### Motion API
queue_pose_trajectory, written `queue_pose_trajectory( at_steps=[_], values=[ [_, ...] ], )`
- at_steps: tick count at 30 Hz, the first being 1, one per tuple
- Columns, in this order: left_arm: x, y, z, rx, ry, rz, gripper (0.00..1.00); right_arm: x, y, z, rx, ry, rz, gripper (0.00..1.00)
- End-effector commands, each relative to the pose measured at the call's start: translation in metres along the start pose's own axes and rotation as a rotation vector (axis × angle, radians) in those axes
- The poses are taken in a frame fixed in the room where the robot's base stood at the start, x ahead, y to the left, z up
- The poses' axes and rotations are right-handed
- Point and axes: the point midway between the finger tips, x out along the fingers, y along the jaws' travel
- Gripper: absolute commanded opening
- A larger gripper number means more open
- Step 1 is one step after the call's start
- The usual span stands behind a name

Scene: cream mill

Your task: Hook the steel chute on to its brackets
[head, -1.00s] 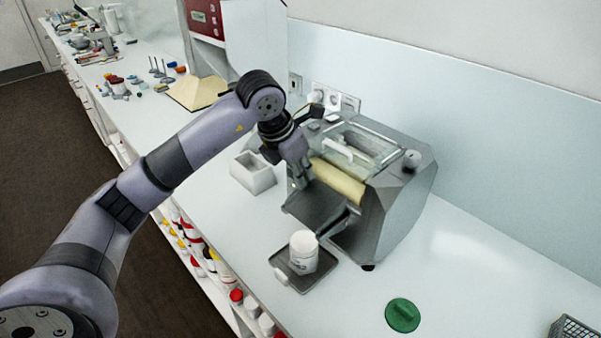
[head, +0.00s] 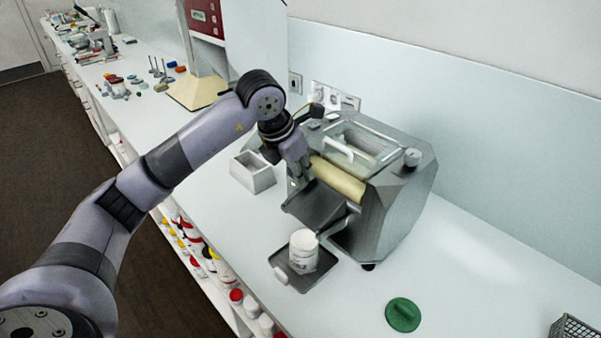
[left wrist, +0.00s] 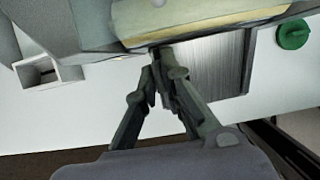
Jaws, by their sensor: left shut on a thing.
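My left gripper (head: 297,182) is shut on the steel chute (head: 322,206), holding it by its left edge. The chute is a grey sheet sloping down from just in front of the cream roller (head: 338,180) of the mill (head: 392,212). In the left wrist view my left gripper (left wrist: 160,72) closes at the chute's edge, and the chute's brushed face (left wrist: 215,65) lies to its right, close under the roller (left wrist: 200,25). The brackets cannot be made out, so I cannot tell whether the chute is hooked on. My right gripper is not in view.
A white jar (head: 303,250) stands on a dark tray (head: 322,277) below the chute. An open grey box (head: 252,175) stands left of the mill. A green lid (head: 402,315) lies at the front right. The bench right of the mill is mostly clear.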

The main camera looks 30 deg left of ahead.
Motion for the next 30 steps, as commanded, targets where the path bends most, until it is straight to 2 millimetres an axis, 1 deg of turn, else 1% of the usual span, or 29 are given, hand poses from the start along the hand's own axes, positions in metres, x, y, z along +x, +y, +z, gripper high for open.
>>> queue_pose_trajectory(
  at_steps=[17,18,27,28,30],
  values=[
    [0.0033,0.0001,-0.0011,0.000,-0.002,0.000,0.00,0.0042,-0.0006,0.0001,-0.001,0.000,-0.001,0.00],
    [0.0028,0.0000,-0.0010,0.000,-0.001,0.000,0.10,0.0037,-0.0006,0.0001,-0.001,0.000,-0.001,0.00],
    [0.0030,-0.0001,-0.0012,0.000,0.000,0.000,0.30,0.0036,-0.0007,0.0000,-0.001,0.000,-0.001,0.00],
    [0.0030,0.0000,-0.0012,0.000,0.000,0.000,0.31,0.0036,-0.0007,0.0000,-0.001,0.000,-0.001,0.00],
    [0.0031,-0.0001,-0.0012,0.000,0.000,0.000,0.31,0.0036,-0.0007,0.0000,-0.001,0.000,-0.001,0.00]
  ],
)
